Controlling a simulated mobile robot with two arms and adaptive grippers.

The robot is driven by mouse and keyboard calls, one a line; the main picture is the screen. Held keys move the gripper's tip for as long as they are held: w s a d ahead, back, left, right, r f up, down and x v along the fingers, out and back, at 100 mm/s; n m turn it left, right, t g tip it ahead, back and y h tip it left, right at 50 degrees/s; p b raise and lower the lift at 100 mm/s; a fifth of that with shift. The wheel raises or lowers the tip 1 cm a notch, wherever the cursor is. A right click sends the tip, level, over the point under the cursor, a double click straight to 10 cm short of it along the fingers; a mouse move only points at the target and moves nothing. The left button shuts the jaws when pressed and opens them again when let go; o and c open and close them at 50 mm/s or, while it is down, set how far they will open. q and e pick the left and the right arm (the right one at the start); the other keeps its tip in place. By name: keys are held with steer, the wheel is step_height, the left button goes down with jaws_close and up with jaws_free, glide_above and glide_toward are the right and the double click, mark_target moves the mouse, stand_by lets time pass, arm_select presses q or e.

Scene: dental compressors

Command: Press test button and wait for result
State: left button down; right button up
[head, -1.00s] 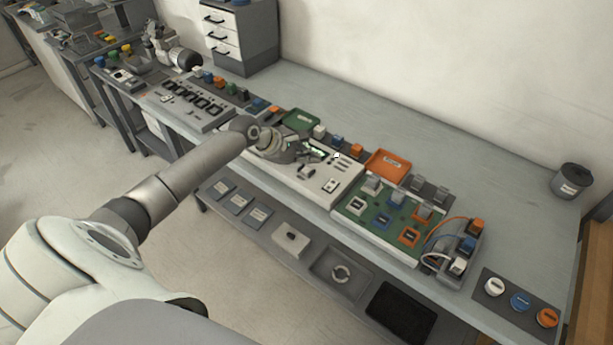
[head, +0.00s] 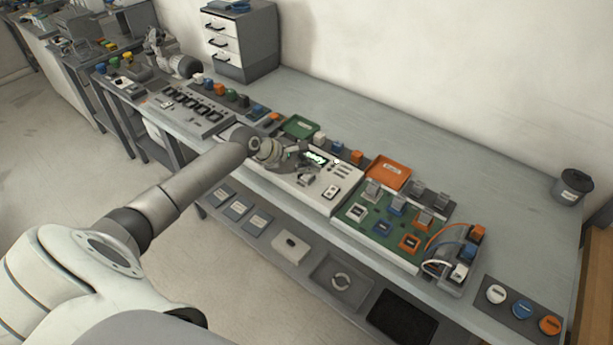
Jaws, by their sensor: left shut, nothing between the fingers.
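The white test panel (head: 346,184) sits on the bench in the middle of the view. Its small display (head: 315,159) is lit with green-white marks too small to read. A dark rocker-like control (head: 330,192) shows on the panel's right front part. I cannot tell which control is the test button. My left gripper (head: 307,178) is shut and empty, low over the panel's left front part, just in front of the display. It hides the panel under it, and I cannot tell whether it touches. My right gripper is not in view.
A green board with colored blocks (head: 376,224) and cables stands to the right. Behind the panel are an orange tray (head: 388,168) and a green tray (head: 300,126). A dark canister (head: 572,187) stands at far right. The bench's back strip (head: 440,150) is clear.

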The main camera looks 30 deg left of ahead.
mark_target(308, 179)
arm_select(q)
steer(key=shift+f, duration=0.15)
stand_by(0.5)
steer(key=shift+f, duration=0.3)
steer(key=shift+f, duration=0.5)
stand_by(0.5)
steer(key=shift+p, duration=0.3)
steer(key=shift+r+p, duration=0.9)
steer(key=shift+p, duration=0.2)
steer(key=shift+r, duration=0.1)
step_height(308, 179, up, 5)
steer(key=p, duration=0.6)
